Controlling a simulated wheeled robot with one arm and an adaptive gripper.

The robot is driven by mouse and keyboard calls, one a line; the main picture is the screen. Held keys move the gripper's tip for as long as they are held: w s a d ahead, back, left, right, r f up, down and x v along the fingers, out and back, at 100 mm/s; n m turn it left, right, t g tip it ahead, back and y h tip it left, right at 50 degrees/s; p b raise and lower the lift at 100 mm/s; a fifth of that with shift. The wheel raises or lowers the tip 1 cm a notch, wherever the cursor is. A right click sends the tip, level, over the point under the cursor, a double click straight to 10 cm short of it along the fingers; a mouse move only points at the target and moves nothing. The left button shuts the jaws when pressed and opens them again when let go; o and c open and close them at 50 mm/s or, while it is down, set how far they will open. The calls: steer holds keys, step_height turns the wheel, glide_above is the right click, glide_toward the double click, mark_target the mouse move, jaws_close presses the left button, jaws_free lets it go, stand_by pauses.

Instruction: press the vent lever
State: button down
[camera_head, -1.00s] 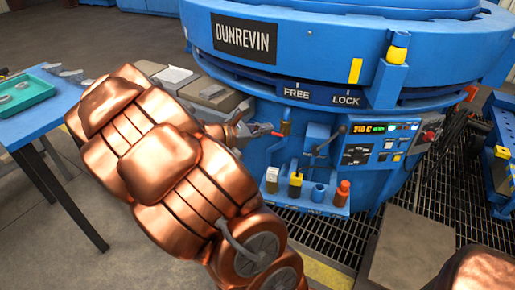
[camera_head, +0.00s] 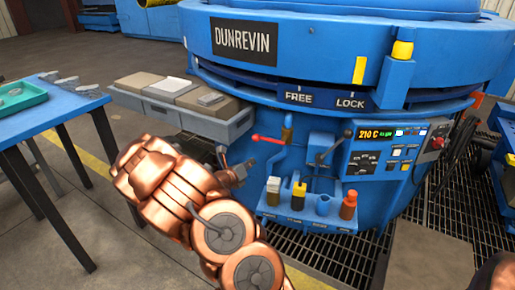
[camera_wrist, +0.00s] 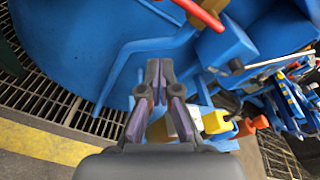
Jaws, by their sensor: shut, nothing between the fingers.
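A lever with a red handle (camera_head: 268,139) sticks out to the left from the blue furnace body. A second lever with a dark knob (camera_head: 347,133) stands further right, beside the control panel. I cannot read a label that tells which is the vent lever. My gripper (camera_head: 242,170) is shut and empty, below and left of the red handle and apart from it. In the wrist view the gripper (camera_wrist: 160,70) points at the blue furnace side, with the red handle (camera_wrist: 200,12) at the top edge.
A blue rack (camera_head: 308,222) with several coloured-top items juts out right of my gripper. A grey shelf with boxes (camera_head: 218,126) hangs above left. The control panel (camera_head: 383,150) is to the right. A blue table (camera_head: 62,110) stands at left. A floor grating (camera_head: 325,243) lies below.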

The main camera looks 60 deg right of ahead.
steer(key=w+d+r+b, duration=0.1)
steer(key=w+d+b, duration=0.1)
steer(key=d, duration=0.7)
steer(key=shift+w+r, duration=0.25)
stand_by(0.4)
steer(key=shift+r, duration=0.1)
stand_by(0.4)
